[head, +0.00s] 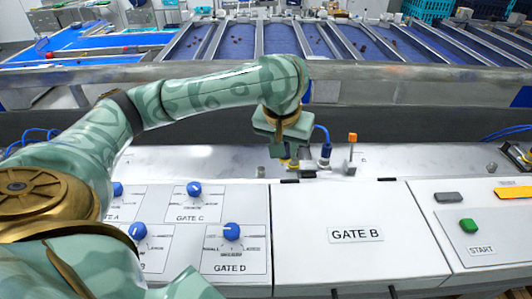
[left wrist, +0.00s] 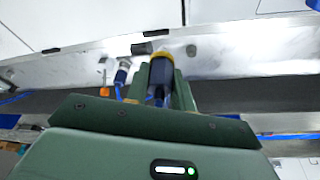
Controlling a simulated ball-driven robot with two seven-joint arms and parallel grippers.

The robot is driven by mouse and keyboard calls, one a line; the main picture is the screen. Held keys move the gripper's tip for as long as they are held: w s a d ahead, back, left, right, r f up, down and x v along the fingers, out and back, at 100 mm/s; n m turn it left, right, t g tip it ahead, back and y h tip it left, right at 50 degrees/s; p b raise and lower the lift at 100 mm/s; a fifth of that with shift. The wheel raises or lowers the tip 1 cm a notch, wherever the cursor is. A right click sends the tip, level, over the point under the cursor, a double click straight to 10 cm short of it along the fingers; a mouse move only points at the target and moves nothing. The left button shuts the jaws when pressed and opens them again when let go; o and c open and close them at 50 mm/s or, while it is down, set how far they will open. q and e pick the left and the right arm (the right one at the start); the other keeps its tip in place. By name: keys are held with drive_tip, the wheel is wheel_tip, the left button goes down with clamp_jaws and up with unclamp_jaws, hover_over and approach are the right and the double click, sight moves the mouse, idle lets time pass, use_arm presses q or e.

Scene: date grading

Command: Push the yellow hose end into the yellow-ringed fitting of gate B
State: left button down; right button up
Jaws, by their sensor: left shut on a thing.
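My left gripper (head: 285,160) reaches down to the light metal strip behind the GATE B panel (head: 355,234). In the left wrist view, its two green fingers (left wrist: 163,88) are shut on the hose end, a dark blue body with a yellow band (left wrist: 162,58) at its tip. Yellow also shows under the gripper in the head view, but I cannot tell hose end from fitting there. The yellow-ringed fitting is not clearly visible; the gripper and hose end may cover it. I cannot tell whether the two touch. My right gripper is not in view.
A blue hose connector (head: 325,154) stands just right of the gripper. Right of it is an orange-topped lever (head: 352,142). A small grey peg (head: 261,171) is on the left. Blue dial knobs (head: 232,231) and a green START button (head: 468,226) are on nearby panels.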

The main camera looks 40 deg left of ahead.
use_arm(q)
drive_tip(key=w+r+n, duration=0.2)
drive_tip(key=w+n, duration=0.1)
drive_tip(key=w, duration=0.6)
drive_tip(key=w+a+f+n+g+y, duration=0.1)
drive_tip(key=a+f+n, duration=0.2)
drive_tip(key=f, duration=0.4)
drive_tip(key=shift+w+a+y, duration=0.3)
drive_tip(key=shift+w+a, duration=0.1)
drive_tip(key=shift+a, duration=0.05)
drive_tip(key=shift+r, duration=0.1)
drive_tip(key=shift+p, duration=1.25)
